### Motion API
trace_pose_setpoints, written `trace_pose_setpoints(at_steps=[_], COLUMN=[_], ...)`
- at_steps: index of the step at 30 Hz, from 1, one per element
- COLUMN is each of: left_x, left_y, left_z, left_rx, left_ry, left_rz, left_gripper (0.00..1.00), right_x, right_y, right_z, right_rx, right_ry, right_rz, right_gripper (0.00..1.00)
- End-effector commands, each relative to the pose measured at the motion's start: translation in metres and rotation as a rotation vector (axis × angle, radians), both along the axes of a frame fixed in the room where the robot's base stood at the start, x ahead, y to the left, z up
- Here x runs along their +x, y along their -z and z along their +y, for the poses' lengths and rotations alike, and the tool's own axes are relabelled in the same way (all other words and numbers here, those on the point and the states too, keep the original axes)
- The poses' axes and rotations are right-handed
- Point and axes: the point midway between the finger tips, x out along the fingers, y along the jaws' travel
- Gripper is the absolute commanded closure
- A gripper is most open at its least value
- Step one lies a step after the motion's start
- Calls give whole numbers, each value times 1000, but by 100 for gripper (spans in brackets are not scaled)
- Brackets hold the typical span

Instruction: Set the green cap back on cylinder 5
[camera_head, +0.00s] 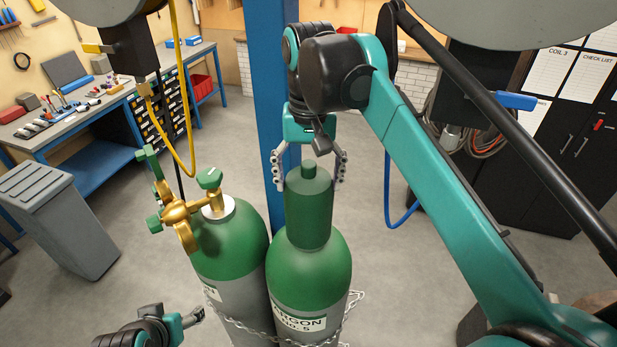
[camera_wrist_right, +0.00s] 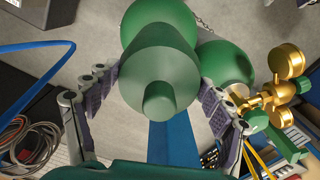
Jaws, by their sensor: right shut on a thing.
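The green cap (camera_head: 308,212) is a dark green cylinder with a small knob on top. It stands upright over the green shoulder of cylinder 5 (camera_head: 309,275), whose label reads ARGON No. 5. My right gripper (camera_head: 312,180) comes from above and behind, shut on the cap with one finger on each side. In the right wrist view the cap (camera_wrist_right: 158,75) lies between the two fingers, with the cylinder's shoulder (camera_wrist_right: 160,18) beyond it. The cap hides the cylinder's neck, so I cannot tell whether the cap is seated. My left gripper (camera_head: 192,318) shows partly at the lower left, away from the cylinders.
A second green cylinder (camera_head: 232,245) with a brass regulator (camera_head: 180,212) stands close on the left. A chain (camera_head: 250,327) runs around the cylinders. A blue post (camera_head: 268,100) rises behind. A grey bin (camera_head: 60,215) and a workbench (camera_head: 90,110) are at the left.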

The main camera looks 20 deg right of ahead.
Motion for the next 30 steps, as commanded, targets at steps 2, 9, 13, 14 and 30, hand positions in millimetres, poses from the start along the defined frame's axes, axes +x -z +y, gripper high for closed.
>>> trace_pose_setpoints(at_steps=[2,9,13,14,30], left_x=[0,0,0,0,0], left_y=[1,1,1,1,1], left_z=[0,0,0,0,0], left_rx=[0,0,0,0,0], left_ry=[0,0,0,0,0], left_rz=[0,0,0,0,0], left_gripper=[30,30,30,30,30], right_x=[1,0,0,0,1], right_y=[2,3,3,3,-36], right_z=[0,0,0,0,0], right_rx=[-1,-1,0,0,0], right_ry=[0,0,0,0,0], right_rz=[-2,0,0,0,0], right_gripper=[77,17,0,0,0])
